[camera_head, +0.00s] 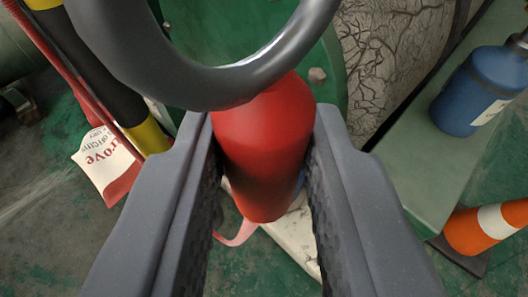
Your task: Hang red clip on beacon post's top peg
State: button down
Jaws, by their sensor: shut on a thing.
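The red clip (262,125) is between the fingers of my gripper (264,150), its rounded red body touching both textured pads. A thick dark-grey metal ring or hook (215,85) joins its upper end and runs out of the top of the view. My gripper is shut on the red body. A black and yellow striped post (100,70) stands at the upper left, apart from the clip. It may be the beacon post, but I cannot tell. No peg shows in view.
A red and white tag (106,165) hangs at the left. A blue canister (478,92) stands on a green ledge (425,150) at the right. An orange cone (488,225) is at the lower right. A cracked pale surface (385,55) is behind. Floor (45,235) at the lower left looks clear.

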jog(key=shift+s+d+p, duration=0.65)
jog(key=shift+s+d, duration=0.15)
jog(key=shift+s, duration=0.05)
jog(key=shift+a+r, duration=0.1)
